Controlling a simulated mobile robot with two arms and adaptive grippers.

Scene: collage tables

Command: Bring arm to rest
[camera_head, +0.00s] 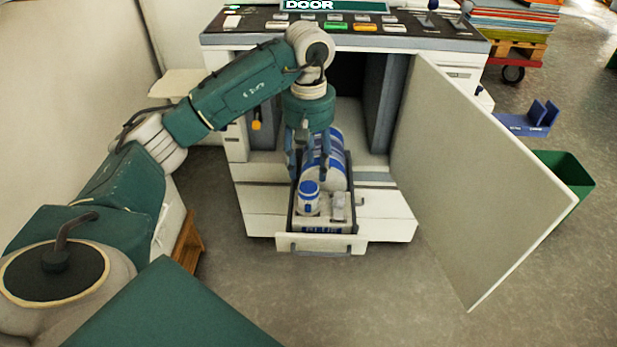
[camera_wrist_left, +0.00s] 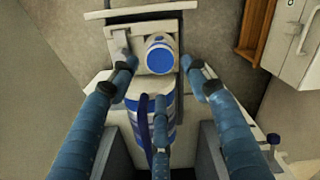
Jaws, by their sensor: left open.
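My left gripper (camera_head: 309,165) hangs from my green and white left arm, pointing down over an open drawer (camera_head: 320,243) of the white machine. Its blue fingers are spread apart in the left wrist view (camera_wrist_left: 163,75), with nothing clearly held between them. A small white and blue bottle (camera_head: 308,199) stands in the drawer just in front of the fingers; its round blue cap (camera_wrist_left: 158,55) shows in the wrist view. A larger blue and white striped cylinder (camera_head: 332,160) lies behind it, close beside the fingers. Whether a finger touches it I cannot tell. My right gripper is not in view.
The machine's cabinet door (camera_head: 480,175) stands wide open to the right. A control panel (camera_head: 345,28) with buttons runs along the top. A green bin (camera_head: 566,172) and a blue holder (camera_head: 530,122) are on the right. The floor in front of the drawer is clear.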

